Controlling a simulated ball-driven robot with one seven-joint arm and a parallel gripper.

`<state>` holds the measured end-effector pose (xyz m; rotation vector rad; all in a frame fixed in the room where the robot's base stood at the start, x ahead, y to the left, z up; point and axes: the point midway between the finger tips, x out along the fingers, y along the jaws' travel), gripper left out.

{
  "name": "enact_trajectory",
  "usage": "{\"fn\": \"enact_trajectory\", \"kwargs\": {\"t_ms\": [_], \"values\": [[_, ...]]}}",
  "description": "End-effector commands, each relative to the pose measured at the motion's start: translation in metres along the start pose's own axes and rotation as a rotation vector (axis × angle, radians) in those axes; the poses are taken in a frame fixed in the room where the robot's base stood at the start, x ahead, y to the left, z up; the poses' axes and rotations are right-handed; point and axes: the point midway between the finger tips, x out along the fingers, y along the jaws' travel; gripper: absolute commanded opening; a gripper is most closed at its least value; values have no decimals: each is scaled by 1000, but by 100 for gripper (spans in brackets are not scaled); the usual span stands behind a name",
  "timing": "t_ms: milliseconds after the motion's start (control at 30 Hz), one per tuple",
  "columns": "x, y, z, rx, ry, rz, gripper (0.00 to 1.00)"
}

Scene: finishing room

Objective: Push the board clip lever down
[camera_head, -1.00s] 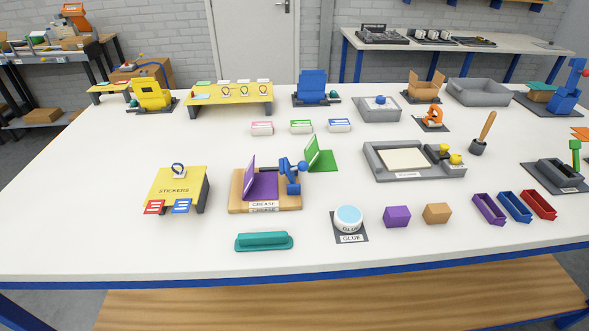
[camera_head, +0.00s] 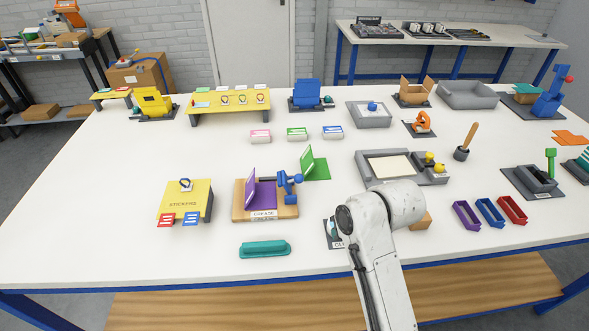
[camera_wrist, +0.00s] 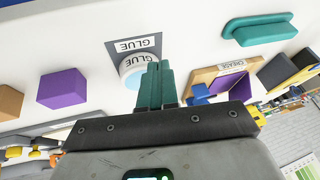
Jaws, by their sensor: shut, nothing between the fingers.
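A wooden crease board (camera_head: 238,213) lies left of the table's middle, with a purple folded panel (camera_head: 263,196) on it. A blue clip (camera_head: 290,187) with a ball-ended lever (camera_head: 298,178) stands at the board's right side; the lever's exact tilt is too small to tell. My gripper (camera_wrist: 153,68) shows in the wrist view, its teal fingers together and empty, in front of the glue pot (camera_wrist: 133,72). The blue clip also shows there (camera_wrist: 201,91), right of the fingers and apart from them. In the head view my arm hides the gripper.
A teal handle-like piece (camera_head: 264,249) lies in front of the board, and a yellow sticker stand (camera_head: 187,196) to its left. A green panel (camera_head: 314,163) stands just behind the clip.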

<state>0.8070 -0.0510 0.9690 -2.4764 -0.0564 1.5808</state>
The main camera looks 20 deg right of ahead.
Motion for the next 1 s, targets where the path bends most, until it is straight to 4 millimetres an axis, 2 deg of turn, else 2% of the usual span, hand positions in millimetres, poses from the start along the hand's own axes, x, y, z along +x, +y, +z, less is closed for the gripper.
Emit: {"fn": "enact_trajectory", "kwargs": {"t_ms": [33,300,500,700,1000], "values": [[-2,-4,-18,9,5,-12,0],[-21,-28,-103,62,-1,-89,0],[-40,-43,-149,87,-10,-134,0],[-50,-50,-169,99,-15,-156,0],[-51,-50,-170,100,-16,-158,0]]}}
